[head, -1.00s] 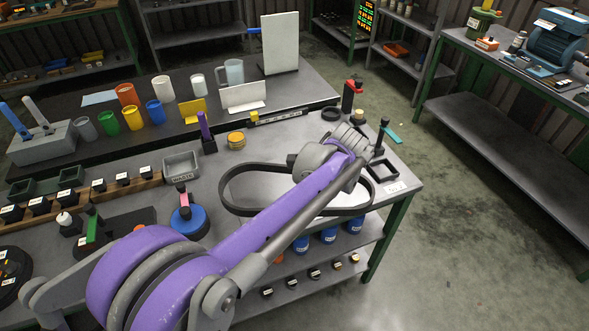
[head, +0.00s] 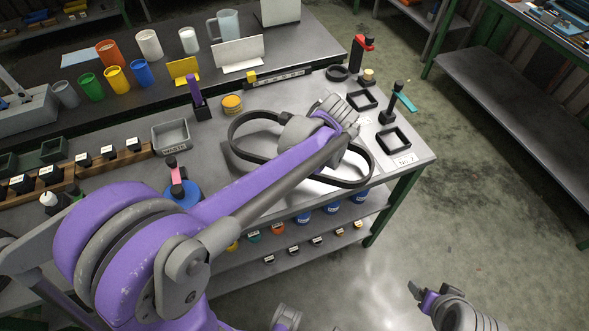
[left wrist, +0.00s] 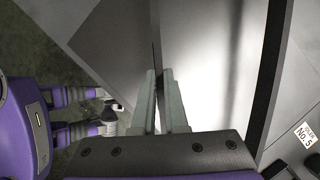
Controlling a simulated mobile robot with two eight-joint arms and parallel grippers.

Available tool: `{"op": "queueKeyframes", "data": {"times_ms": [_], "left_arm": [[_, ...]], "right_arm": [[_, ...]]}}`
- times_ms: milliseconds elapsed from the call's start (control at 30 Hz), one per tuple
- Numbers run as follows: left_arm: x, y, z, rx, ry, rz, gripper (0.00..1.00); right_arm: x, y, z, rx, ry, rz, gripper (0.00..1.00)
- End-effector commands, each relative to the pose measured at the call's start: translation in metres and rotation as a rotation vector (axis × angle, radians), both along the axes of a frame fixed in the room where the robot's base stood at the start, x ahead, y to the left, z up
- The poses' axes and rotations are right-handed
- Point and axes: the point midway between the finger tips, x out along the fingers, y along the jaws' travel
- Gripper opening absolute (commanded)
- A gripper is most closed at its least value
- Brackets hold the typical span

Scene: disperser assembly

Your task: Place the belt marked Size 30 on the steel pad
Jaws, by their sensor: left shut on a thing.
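The black belt (head: 338,183) is a large loop stretched over the bright steel pad (head: 297,190) on the near table. My left forearm crosses it in the head view, and my wrist hides the left fingers. In the left wrist view my left gripper (left wrist: 164,80) is shut on a thin dark edge of the belt (left wrist: 155,28), with the shiny pad (left wrist: 212,55) beyond. The belt's other side (left wrist: 268,85) runs down the right. I cannot tell whether the belt touches the pad, and no size marking is legible. My right gripper (head: 417,290) is at the lower right, off the table.
Square black frames (head: 393,141), a black post with a teal lever (head: 390,108) and a label stand right of the belt. Cups stand at the back.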

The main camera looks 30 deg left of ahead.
Motion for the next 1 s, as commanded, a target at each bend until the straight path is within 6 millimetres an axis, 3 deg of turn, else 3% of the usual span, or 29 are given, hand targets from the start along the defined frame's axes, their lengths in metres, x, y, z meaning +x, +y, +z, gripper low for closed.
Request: {"op": "queueKeyframes", "data": {"times_ms": [200, 600, 633, 767, 1000], "left_arm": [[0.0, 0.0, -0.03, 0.0, 0.0, 0.001, 0.0], [0.0, 0.0, -0.037, 0.0, 0.0, 0.001, 0.0], [0.0, 0.0, -0.037, 0.0, 0.001, 0.001, 0.14], [0.0, 0.0, -0.036, 0.0, 0.0, 0.001, 0.38], [0.0, 0.0, -0.036, 0.0, 0.0, 0.001, 0.41]], "right_arm": [[-0.001, 0.0, -0.003, 0.0, 0.001, 0.0, 0.81], [-0.001, 0.0, -0.006, 0.0, 0.003, 0.0, 0.81], [-0.001, 0.0, -0.005, 0.0, 0.002, 0.0, 0.81], [-0.001, 0.0, -0.005, 0.0, 0.002, 0.0, 0.81], [-0.001, 0.0, -0.005, 0.0, 0.002, 0.0, 0.81]]}}
